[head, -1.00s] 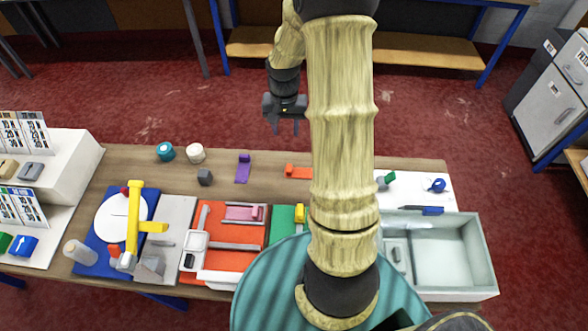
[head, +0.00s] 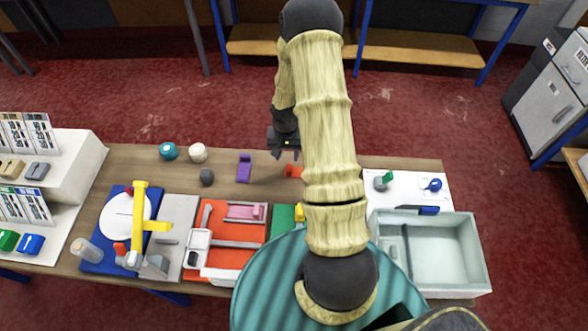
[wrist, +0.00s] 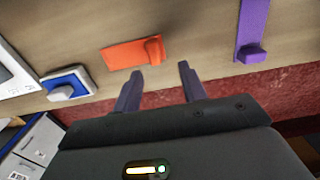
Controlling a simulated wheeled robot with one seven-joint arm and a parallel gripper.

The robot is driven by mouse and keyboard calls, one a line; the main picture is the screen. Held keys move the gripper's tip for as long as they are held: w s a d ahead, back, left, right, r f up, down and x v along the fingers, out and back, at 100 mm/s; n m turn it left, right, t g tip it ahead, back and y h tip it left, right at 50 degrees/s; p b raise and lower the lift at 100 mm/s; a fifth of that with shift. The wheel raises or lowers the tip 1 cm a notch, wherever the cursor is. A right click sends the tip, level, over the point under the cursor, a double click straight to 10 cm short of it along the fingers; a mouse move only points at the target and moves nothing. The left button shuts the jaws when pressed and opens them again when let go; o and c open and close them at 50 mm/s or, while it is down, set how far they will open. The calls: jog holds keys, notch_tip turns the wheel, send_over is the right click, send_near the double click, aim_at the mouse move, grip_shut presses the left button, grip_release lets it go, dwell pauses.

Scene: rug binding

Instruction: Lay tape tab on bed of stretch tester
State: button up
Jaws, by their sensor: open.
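An orange strip with a raised block at one end (head: 292,171) lies flat on the bench, partly hidden by my arm; it is whole in the wrist view (wrist: 125,55). A purple strip of like shape (head: 244,168) lies to its left in the head view and also shows in the wrist view (wrist: 252,25). A pink one (head: 245,212) lies on a red-orange device with a white clamp-like part (head: 225,262), which looks like the stretch tester. I cannot tell which strip the task means. My gripper (head: 285,155) is open and empty, close to the orange strip (wrist: 160,70).
A blue base with a white disc and yellow arm (head: 140,215) stands at left. A pale tray (head: 480,250) is at right, below a white board (head: 405,200) with small parts.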

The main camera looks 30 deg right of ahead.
aim_at(289, 167)
jog(key=shift+f, duration=0.1)
jog(key=shift+s+f+p, duration=0.3)
jog(key=shift+f+p, duration=0.1)
jog(key=shift+f, duration=0.05)
jog(key=f, duration=0.1)
jog(key=f+p, duration=0.1)
jog(key=f, duration=0.1)
jog(key=shift+s+d, duration=0.1)
jog(key=shift+s, duration=0.2)
jog(key=shift+w+f+p, duration=0.1)
jog(key=shift+f+p, duration=0.2)
jog(key=shift+f, duration=0.3)
grip_shut()
